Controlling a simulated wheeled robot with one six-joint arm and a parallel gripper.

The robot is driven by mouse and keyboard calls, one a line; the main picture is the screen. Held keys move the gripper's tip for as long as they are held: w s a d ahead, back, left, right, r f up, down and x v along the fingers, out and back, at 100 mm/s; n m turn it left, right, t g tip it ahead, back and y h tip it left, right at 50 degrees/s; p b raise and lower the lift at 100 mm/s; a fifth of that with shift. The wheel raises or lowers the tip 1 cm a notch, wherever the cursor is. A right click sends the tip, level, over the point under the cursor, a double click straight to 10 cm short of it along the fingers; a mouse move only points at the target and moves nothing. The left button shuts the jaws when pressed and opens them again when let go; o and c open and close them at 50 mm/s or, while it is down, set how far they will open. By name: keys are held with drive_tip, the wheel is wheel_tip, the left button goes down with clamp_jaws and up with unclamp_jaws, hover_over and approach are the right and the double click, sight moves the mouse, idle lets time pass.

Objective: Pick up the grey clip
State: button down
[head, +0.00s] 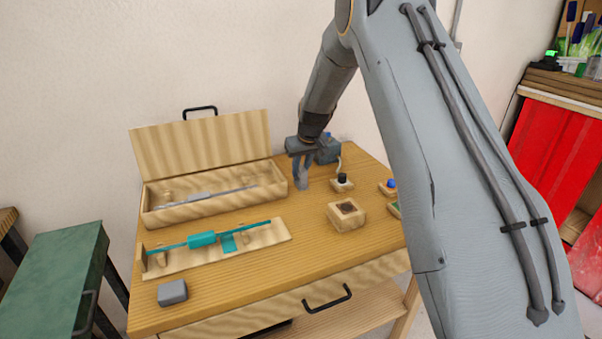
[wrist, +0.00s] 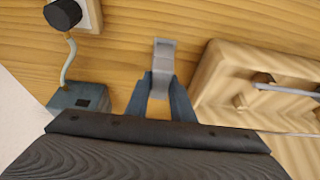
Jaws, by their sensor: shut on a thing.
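The grey clip (wrist: 163,52) is a small bent grey piece; in the wrist view it sticks out from between the fingertips of my gripper (wrist: 162,84). The fingers are shut on its near part, which they partly hide. In the head view my gripper (head: 301,176) points down over the back of the wooden table, just right of the open wooden box. There the clip is hard to tell apart from the fingers. I cannot tell whether the clip touches the table.
The open wooden box (head: 215,205) holds a grey rod.

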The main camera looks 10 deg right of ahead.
sight(301, 167)
drive_tip(key=shift+r, duration=0.1)
wheel_tip(301, 167, up, 10)
drive_tip(key=b, duration=0.3)
idle(0.9)
